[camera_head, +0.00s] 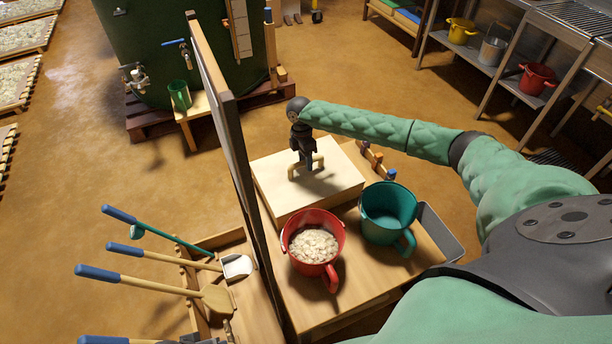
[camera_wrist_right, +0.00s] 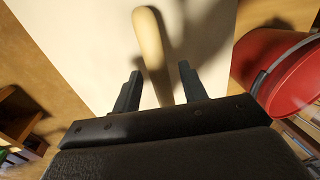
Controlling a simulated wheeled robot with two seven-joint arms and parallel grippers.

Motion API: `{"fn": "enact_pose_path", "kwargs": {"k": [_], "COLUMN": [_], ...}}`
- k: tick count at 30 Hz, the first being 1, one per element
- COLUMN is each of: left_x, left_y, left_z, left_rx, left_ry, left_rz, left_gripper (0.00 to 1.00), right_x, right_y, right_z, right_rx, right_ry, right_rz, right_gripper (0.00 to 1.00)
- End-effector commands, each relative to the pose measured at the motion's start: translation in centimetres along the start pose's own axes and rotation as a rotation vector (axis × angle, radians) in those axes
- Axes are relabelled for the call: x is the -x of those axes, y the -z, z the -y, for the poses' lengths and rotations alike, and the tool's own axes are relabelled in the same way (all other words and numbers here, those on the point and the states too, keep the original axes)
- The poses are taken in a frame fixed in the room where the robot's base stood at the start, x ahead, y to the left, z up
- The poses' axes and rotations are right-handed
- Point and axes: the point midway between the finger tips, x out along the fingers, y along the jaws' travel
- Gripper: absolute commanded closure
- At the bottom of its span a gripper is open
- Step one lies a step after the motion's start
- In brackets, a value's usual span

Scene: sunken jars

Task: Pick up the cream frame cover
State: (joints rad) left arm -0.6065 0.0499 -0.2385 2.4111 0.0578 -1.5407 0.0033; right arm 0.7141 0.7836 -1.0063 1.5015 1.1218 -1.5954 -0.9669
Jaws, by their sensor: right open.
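The cream frame cover (camera_head: 276,183) is a flat, pale slab with a light wooden bar handle (camera_head: 319,161) on its top. It lies on the wooden table at the middle of the head view. My right gripper (camera_head: 303,163) points down over the cover at the handle. In the right wrist view, the cover (camera_wrist_right: 80,45) fills the upper middle, and the handle (camera_wrist_right: 151,45) runs between the two dark, open fingers (camera_wrist_right: 157,88). The fingers look apart from the handle, with a gap on each side. My left gripper does not show.
A red bucket (camera_head: 330,226) of pale flakes and a green bucket (camera_head: 386,228) stand close in front of the cover. A tall upright panel (camera_head: 232,150) rises at its left. A grey tray (camera_head: 440,232) sits right of the green bucket. Long-handled tools lie at lower left.

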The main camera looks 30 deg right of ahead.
Motion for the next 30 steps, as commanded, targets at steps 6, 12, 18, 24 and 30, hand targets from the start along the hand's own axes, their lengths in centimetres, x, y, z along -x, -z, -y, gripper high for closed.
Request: {"fn": "enact_pose_path", "kwargs": {"k": [6,12,18,24,30], "left_x": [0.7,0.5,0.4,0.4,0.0], "left_y": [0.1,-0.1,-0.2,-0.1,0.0], "left_z": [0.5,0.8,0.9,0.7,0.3], "left_rx": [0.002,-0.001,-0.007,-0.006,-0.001], "left_ry": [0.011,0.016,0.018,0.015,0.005], "left_rz": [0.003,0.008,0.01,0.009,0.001], "left_gripper": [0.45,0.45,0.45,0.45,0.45], "right_x": [-1.2,-1.1,-1.0,-1.0,0.4], "right_y": [0.0,0.0,0.0,0.0,0.0], "right_z": [0.0,0.0,0.0,0.0,0.2], "right_rx": [0.001,0.001,0.001,0.001,0.001], "right_ry": [0.0,0.0,-0.002,-0.002,-0.004], "right_rz": [0.0,0.0,0.0,0.0,-0.001], "right_gripper": [0.57,0.75,1.0,1.0,1.0]}}
